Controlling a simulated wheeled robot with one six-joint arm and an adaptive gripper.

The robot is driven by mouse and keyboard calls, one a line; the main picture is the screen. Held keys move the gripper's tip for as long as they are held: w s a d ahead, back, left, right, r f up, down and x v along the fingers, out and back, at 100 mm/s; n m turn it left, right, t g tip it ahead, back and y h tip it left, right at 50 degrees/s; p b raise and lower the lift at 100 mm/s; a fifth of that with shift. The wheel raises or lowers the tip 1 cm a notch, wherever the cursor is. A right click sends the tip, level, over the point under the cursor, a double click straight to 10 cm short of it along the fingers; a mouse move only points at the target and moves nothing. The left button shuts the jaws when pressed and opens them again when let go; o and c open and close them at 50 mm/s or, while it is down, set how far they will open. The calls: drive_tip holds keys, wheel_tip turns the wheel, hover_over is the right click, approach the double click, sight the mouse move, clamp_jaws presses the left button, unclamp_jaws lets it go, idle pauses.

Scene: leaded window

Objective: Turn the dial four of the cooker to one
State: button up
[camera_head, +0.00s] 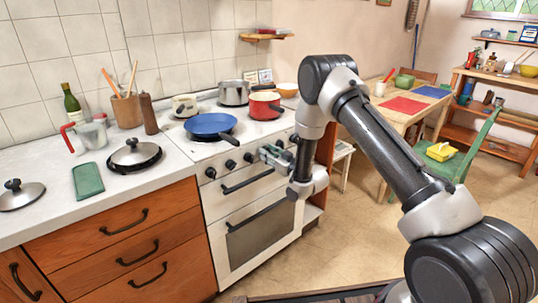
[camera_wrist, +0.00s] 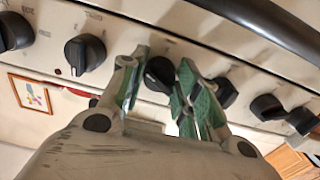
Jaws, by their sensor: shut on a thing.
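The white cooker (camera_head: 262,222) has a row of black dials along its front panel. My gripper (camera_head: 264,154) is at this panel, near its right half. In the wrist view my gripper (camera_wrist: 162,82) is shut on a black dial (camera_wrist: 159,72), with its green pads on either side of it. Counted from the cooker's left end, this looks like dial four. Its pointer and markings are too small or covered to read. A neighbouring dial (camera_wrist: 85,52) and another dial (camera_wrist: 224,92) stand free on either side.
A blue pan (camera_head: 209,124), a red pot (camera_head: 265,105) and a steel pot (camera_head: 234,92) stand on the hob. The oven handle (camera_wrist: 270,22) runs close to the dials. A table (camera_head: 405,108) and green chair (camera_head: 462,160) stand to the right.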

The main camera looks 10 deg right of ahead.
drive_tip(key=n, duration=1.1)
drive_tip(key=shift+d, duration=0.1)
drive_tip(key=shift+n, duration=0.3)
idle(0.4)
drive_tip(key=o, duration=1)
drive_tip(key=v, duration=1.2)
